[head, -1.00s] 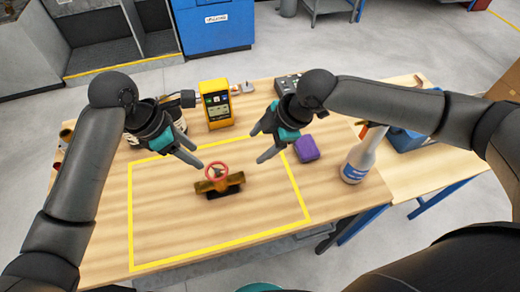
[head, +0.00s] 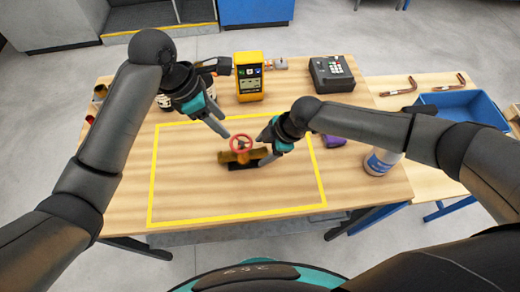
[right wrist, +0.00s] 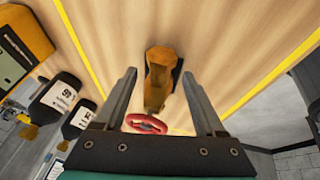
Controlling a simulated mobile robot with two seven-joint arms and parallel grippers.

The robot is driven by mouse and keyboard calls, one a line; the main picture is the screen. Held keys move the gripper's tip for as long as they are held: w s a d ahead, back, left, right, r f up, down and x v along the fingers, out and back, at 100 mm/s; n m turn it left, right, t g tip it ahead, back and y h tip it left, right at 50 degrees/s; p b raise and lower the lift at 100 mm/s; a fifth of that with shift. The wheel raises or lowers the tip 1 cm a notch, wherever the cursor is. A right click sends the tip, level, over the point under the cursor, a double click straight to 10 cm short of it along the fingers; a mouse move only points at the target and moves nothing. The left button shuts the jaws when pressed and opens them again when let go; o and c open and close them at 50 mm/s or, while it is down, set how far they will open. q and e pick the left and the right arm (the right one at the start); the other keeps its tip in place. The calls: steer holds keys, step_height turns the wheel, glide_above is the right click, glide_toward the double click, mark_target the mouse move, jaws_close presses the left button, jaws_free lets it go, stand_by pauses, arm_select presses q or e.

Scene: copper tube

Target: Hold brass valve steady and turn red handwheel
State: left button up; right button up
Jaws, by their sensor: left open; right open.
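The brass valve (head: 232,156) lies on the wooden table inside the yellow taped outline. Its red handwheel (head: 241,142) stands on top. My right gripper (head: 268,148) is open at the valve's right end; I cannot tell from the head view whether it touches. In the right wrist view the brass valve (right wrist: 159,72) and the red handwheel (right wrist: 146,124) show in the gap between the open fingers of my right gripper (right wrist: 164,92). My left gripper (head: 224,127) is open and empty, above and just left of the handwheel.
A yellow meter (head: 249,77) and a dark keypad box (head: 332,74) stand at the back. The front of the outlined area is clear.

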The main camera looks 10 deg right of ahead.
steer(key=shift+x, duration=1.2)
steer(key=shift+c, duration=0.4)
jaws_close()
